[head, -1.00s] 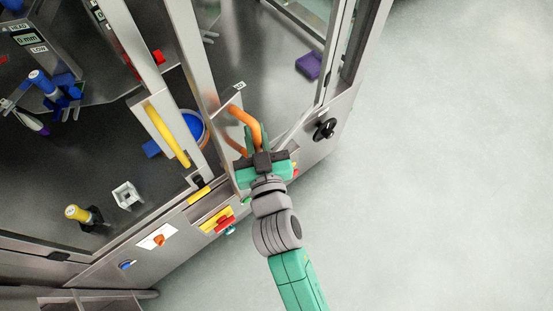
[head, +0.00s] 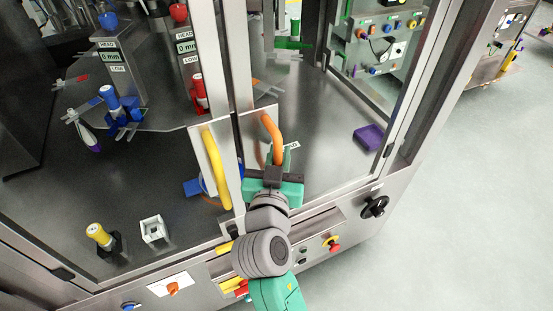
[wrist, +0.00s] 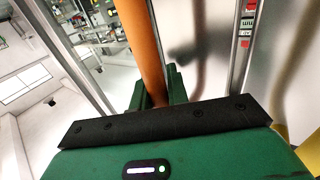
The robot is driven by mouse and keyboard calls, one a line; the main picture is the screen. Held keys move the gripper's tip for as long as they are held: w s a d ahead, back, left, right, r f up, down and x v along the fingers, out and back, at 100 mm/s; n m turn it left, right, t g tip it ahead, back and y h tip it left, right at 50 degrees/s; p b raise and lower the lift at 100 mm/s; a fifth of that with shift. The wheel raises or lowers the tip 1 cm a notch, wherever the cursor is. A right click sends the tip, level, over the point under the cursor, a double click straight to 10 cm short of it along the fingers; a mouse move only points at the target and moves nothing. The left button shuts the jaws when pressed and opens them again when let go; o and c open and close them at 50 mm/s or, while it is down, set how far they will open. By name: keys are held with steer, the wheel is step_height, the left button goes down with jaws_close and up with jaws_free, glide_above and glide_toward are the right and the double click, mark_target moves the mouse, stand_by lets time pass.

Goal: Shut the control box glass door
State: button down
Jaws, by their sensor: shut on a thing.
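My gripper (head: 277,163) is shut on the orange handle (head: 272,136) of a metal-framed glass door. In the wrist view the orange handle (wrist: 143,45) runs up from between the green fingers (wrist: 163,90); the fingertips are partly hidden. The handle's metal plate (head: 257,122) stands close beside the plate of the yellow handle (head: 215,168) on the neighbouring door. The orange-handled door appears nearly in line with the cabinet front. I cannot tell whether it is fully closed, since my gripper covers its lower edge.
Below the doors is a metal front ledge with an orange switch (head: 173,289), a red button (head: 334,246) and a black knob (head: 375,207). A purple block (head: 368,137) and a white holder (head: 153,229) are inside the cabinet. Clear floor (head: 460,230) lies to the right.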

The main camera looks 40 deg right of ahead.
steer(key=c, duration=1.8)
jaws_free()
steer(key=shift+s+d+f, duration=0.15)
steer(key=shift+s+d, duration=0.05)
steer(key=shift+d, duration=0.15)
steer(key=o, duration=0.4)
steer(key=shift+s+d, duration=0.1)
steer(key=shift+d, duration=0.15)
steer(key=shift+o, duration=0.2)
steer(key=shift+a, duration=0.15)
steer(key=shift+a, duration=0.1)
steer(key=v, duration=0.7)
steer(key=shift+s+a, duration=0.15)
steer(key=shift+a, duration=0.1)
